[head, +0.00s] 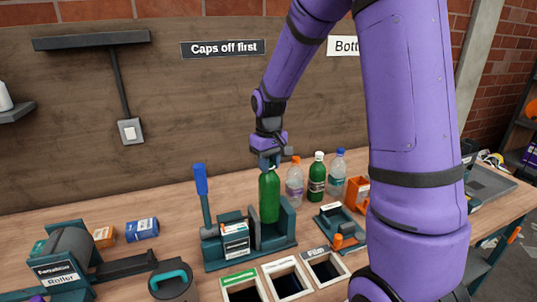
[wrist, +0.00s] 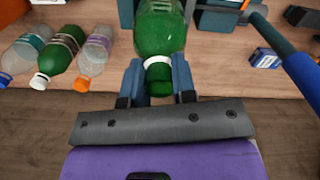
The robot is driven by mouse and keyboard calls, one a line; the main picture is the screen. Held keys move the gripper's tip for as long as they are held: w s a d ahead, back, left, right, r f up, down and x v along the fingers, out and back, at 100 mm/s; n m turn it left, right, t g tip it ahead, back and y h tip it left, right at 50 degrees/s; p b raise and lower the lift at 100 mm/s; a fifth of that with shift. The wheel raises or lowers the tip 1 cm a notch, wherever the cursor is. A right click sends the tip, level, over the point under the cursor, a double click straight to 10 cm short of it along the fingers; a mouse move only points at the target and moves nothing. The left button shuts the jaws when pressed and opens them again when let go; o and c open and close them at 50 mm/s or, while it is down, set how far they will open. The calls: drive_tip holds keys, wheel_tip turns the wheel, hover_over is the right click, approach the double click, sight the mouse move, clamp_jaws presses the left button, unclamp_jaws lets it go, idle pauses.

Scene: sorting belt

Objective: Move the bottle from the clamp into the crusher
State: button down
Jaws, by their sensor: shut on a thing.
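A green bottle (head: 269,195) stands upright in a teal clamp-like fixture (head: 284,242) with a white label too small to read. In the wrist view the bottle (wrist: 161,28) shows a white ring at its neck and a dark green end; I cannot tell whether that end is a cap. My gripper (head: 268,160) comes from above, and in the wrist view its fingers (wrist: 158,78) are shut on the bottle's neck. The bottle's base is hidden by the fixture. No label reading crusher is legible, so I cannot tell which machine it is.
A blue lever (head: 201,180) rises left of the bottle. Clear (head: 295,182), green (head: 317,178) and blue-capped (head: 337,172) bottles stand behind right. A machine labelled Roller (head: 62,278) is at left. Labelled bins (head: 288,280) are in front. A blue box (head: 142,229) lies left.

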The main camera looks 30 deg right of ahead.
sight(269, 184)
drive_tip(key=shift+f, duration=4.55)
drive_tip(key=c, duration=0.8)
unclamp_jaws()
drive_tip(key=shift+c, duration=0.2)
drive_tip(key=shift+r, duration=0.1)
wheel_tip(269, 184, up, 11)
drive_tip(key=shift+f, duration=0.2)
drive_tip(key=shift+s, duration=0.1)
